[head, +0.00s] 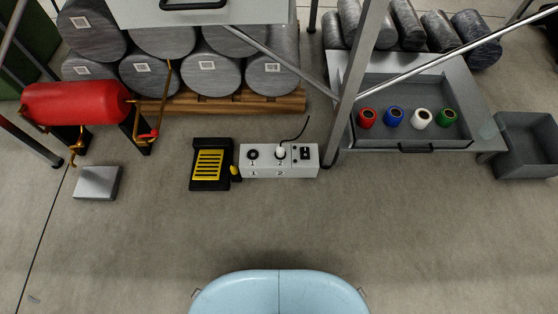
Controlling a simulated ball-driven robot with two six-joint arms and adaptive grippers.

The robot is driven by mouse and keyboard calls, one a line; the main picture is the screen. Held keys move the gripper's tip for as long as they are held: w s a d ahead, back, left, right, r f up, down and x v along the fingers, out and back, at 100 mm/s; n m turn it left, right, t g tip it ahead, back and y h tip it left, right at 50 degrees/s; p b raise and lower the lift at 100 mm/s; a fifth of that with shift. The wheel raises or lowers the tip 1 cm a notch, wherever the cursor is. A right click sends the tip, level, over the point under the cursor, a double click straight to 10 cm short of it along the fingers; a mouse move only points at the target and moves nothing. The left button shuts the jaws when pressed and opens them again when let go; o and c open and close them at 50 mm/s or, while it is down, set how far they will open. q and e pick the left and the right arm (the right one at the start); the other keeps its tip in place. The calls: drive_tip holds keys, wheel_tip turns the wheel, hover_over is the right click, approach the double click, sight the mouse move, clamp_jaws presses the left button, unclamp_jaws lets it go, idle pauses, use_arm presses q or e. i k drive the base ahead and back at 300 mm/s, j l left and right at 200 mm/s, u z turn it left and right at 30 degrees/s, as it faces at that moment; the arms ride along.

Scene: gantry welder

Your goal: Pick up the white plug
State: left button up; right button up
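The white plug (281,152) sits upright in the right one of two round sockets, marked 2, on top of a white socket box (307,171) on the floor. A thin black cable (301,132) runs up behind the box near the plug. The left socket (252,153), marked 1, is empty. A black switch panel is at the right end of the box top. Neither of my grippers shows in the head view.
A black and yellow pedal (209,164) stands left of the box. A slanted metal post (352,85) stands right of it. A grey drawer (436,144) holds coloured spools. A red tank (75,103) is at the left. The floor in front is clear.

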sight(280, 150)
drive_tip(key=i+j+z, duration=0.25)
drive_tip(key=j, duration=0.35)
drive_tip(key=i+j+z, duration=0.1)
drive_tip(key=j+z, duration=0.15)
drive_tip(key=j, duration=0.35)
drive_tip(key=i+j+z, duration=0.1)
drive_tip(key=j+z, duration=0.15)
drive_tip(key=j, duration=0.4)
drive_tip(key=j+z, duration=0.25)
drive_tip(key=j, duration=0.45)
drive_tip(key=i, duration=0.05)
